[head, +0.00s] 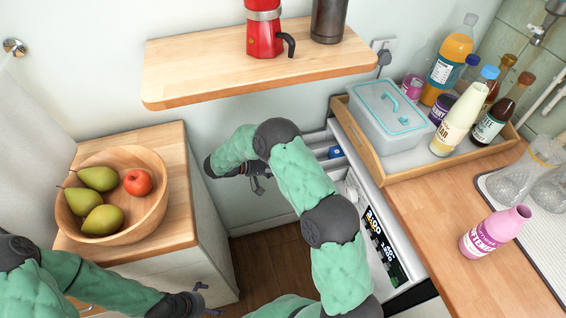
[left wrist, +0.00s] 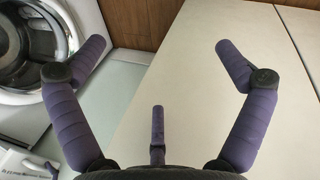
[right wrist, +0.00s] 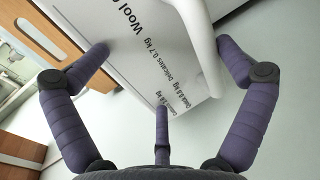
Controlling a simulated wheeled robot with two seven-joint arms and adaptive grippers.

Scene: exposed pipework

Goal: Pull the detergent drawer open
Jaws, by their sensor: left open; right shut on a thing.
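The detergent drawer (head: 322,152) sticks out from the front of the washing machine (head: 385,225), with its open top and a blue part inside showing in the head view. My right arm crosses in front and hides some of it. The right wrist view shows the white printed drawer front (right wrist: 150,50) and a curved white handle (right wrist: 200,45) between the fingers. My right gripper (head: 258,186) is shut on the drawer; the exact contact is hard to see. My left gripper (head: 205,299) is open and empty, low beside the cabinet. The machine's round door (left wrist: 40,45) shows in the left wrist view.
A wooden bowl of pears and an apple (head: 150,220) stands on the left cabinet. A shelf (head: 230,70) hangs above. Wooden floor (head: 270,260) shows between.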

